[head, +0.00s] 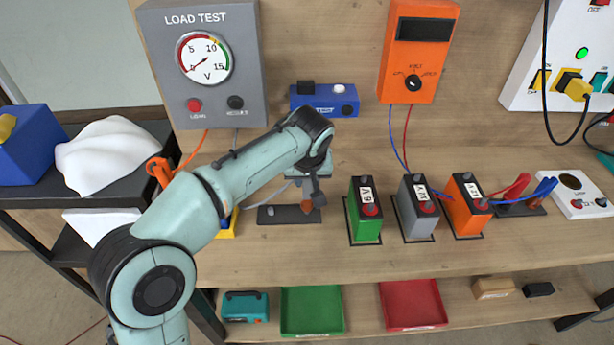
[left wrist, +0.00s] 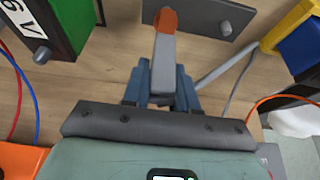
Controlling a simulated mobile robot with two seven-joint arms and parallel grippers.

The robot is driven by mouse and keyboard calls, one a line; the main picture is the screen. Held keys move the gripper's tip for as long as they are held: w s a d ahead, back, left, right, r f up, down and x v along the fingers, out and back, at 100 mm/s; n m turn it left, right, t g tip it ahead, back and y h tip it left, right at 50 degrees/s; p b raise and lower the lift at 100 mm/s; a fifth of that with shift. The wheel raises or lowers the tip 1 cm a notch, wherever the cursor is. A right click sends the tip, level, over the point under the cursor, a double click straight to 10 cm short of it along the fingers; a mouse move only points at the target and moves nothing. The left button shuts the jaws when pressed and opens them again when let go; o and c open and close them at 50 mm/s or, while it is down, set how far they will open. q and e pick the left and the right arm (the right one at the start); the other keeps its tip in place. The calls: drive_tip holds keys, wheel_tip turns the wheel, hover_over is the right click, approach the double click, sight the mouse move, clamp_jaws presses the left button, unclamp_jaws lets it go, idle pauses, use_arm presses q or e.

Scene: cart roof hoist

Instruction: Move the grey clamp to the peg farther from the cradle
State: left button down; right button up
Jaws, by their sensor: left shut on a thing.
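The grey clamp (left wrist: 163,65) has a copper-brown tip (left wrist: 165,20) and sits between the fingers of my left gripper (left wrist: 162,88), which is shut on it. In the head view the left gripper (head: 313,188) points down, and the brown tip shows below it at the right end of a dark plate (head: 290,216). One grey peg (head: 270,211) stands bare near the plate's left end; it also shows in the left wrist view (left wrist: 225,28). The clamp tip covers the plate's other end, so contact there is unclear. I cannot tell which part is the cradle. My right gripper is out of view.
A green battery (head: 365,218), a grey one (head: 415,215) and an orange one (head: 467,210) stand right of the plate. A yellow-and-blue object (left wrist: 291,32) is close beside the plate. The load tester (head: 208,70) stands behind, with orange and grey cables. Bench front is clear.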

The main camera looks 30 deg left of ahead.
use_arm(q)
drive_tip(key=shift+f+b, duration=0.65)
drive_tip(key=shift+f, duration=0.35)
drive_tip(key=c, duration=0.8)
unclamp_jaws()
drive_tip(key=p+v, duration=0.2)
drive_tip(key=v, duration=1.1)
drive_tip(key=shift+r+p, duration=0.25)
drive_tip(key=shift+p, duration=0.1)
drive_tip(key=shift+s, duration=0.1)
